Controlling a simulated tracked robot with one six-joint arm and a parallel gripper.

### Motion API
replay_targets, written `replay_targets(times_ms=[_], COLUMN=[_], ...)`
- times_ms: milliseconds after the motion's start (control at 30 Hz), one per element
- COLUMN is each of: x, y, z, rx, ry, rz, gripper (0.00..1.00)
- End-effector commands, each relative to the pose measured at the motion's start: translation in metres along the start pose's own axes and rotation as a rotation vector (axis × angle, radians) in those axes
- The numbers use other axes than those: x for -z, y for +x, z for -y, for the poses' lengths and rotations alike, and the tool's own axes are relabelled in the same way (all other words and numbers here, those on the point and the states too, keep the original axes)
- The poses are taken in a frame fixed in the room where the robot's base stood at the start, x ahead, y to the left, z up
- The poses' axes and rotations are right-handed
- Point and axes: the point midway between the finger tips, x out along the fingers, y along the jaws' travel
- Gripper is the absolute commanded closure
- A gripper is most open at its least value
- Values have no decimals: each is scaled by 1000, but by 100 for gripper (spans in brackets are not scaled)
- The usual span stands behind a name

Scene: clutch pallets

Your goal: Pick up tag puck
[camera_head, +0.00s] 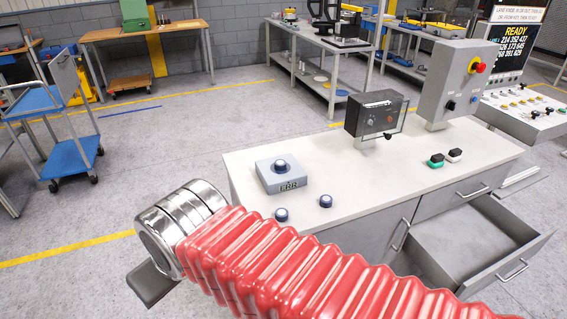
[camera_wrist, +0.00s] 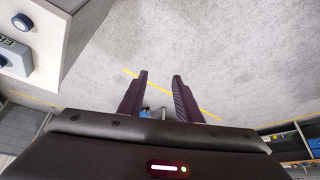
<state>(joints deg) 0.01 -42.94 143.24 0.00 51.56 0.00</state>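Two small dark-blue round pucks with pale tops stand on the white bench top: a left one (camera_head: 282,214) and a right one (camera_head: 326,201). A similar round piece (camera_head: 281,165) sits on a grey box (camera_head: 284,180) whose display reads ERR. I cannot tell which of these is the tag puck. My gripper, in the wrist view (camera_wrist: 160,75), is open and empty, with bare floor between its fingers. In the head view, only a dark part of it shows beyond my red-sleeved arm, left of the bench and away from the pucks. The box also shows in the wrist view (camera_wrist: 15,62).
An open, empty drawer (camera_head: 470,245) juts out at right.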

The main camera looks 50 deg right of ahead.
Motion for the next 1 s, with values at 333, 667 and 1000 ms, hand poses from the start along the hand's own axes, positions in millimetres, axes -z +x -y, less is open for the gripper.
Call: replay_targets(times_ms=[333,667,1000], x=[0,2,21], y=[0,11,42], z=[0,-8,-28], rx=[0,41,177], ry=[0,189,793], rz=[0,42,124], gripper=[67,47,47])
